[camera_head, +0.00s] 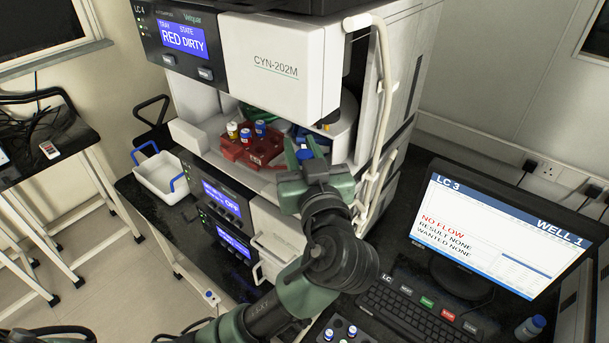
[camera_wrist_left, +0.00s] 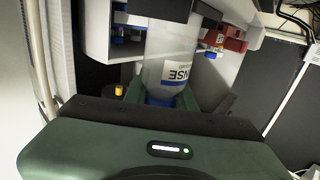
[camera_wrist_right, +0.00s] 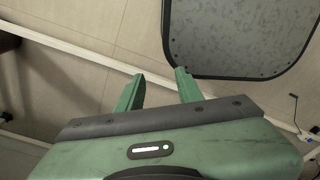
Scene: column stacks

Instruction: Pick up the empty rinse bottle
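The rinse bottle (camera_wrist_left: 168,75) is clear and looks empty, with a white label partly reading "NSE" upside down and a blue cap towards my gripper. In the head view mostly its blue cap (camera_head: 305,155) shows, inside the lower opening of the instrument stack. My left gripper (camera_head: 304,172) is at the cap, one finger on each side; whether the fingers press on it cannot be told. In the left wrist view the fingers (camera_wrist_left: 162,95) flank the cap closely. My right gripper (camera_wrist_right: 160,88) is open and empty, seen only in the right wrist view.
A red rack (camera_head: 262,150) with several small vials stands left of the bottle. The instrument stack's white upper module (camera_head: 275,60) overhangs it, with white tubing (camera_head: 383,90) at right. A monitor (camera_head: 495,235), keyboard (camera_head: 415,315) and white basket (camera_head: 158,175) stand nearby.

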